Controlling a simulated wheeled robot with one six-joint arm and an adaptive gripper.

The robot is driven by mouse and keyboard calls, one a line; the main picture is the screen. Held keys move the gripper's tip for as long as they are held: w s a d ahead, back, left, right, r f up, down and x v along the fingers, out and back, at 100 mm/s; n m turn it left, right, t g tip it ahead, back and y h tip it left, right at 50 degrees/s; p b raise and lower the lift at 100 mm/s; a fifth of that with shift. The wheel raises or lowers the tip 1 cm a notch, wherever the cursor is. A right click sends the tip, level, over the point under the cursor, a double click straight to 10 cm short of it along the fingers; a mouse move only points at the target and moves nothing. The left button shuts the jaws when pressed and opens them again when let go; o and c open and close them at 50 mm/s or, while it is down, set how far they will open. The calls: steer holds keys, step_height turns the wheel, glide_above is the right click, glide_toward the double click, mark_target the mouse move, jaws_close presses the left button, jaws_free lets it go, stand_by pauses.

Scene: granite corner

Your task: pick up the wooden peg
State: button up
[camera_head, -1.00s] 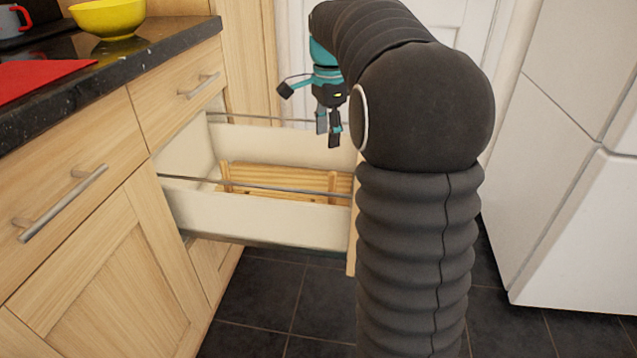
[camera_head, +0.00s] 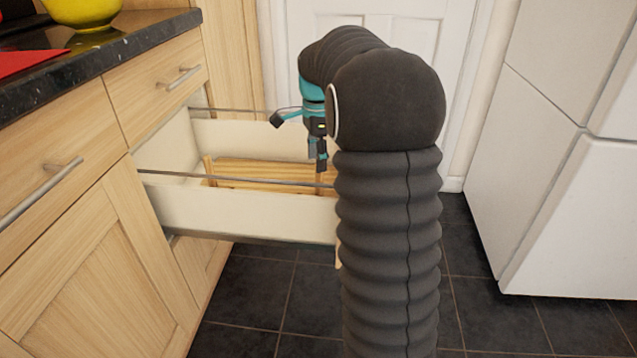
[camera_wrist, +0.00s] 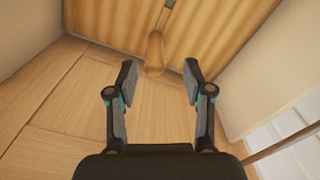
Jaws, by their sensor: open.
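The wooden peg (camera_wrist: 155,52) is a short, rounded, pale-brown piece in the wrist view, against the slatted wood inside the open drawer. My gripper (camera_wrist: 160,70) is open, with a finger to each side of the peg's near end. The peg lies mostly beyond the fingertips, and I see no contact. In the head view my gripper (camera_head: 317,155) points down into the drawer, above a slatted wooden rack (camera_head: 265,172). I cannot clearly tell the peg from the rack's posts there, and my arm hides the drawer's right end.
The pulled-out drawer (camera_head: 240,213) has pale side walls and thin metal rails (camera_head: 235,181) along its top. A dark countertop (camera_head: 130,45) with a yellow bowl (camera_head: 85,10) is at left. White cabinets (camera_head: 560,200) stand at right, with open tiled floor between.

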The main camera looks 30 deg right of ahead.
mark_target(319, 183)
steer(key=shift+s+f+b, duration=0.2)
steer(key=shift+f+b, duration=0.05)
steer(key=shift+f, duration=0.95)
steer(key=shift+s+f+b, duration=0.15)
steer(key=shift+f+b, duration=0.05)
steer(key=shift+f, duration=0.95)
jaws_close()
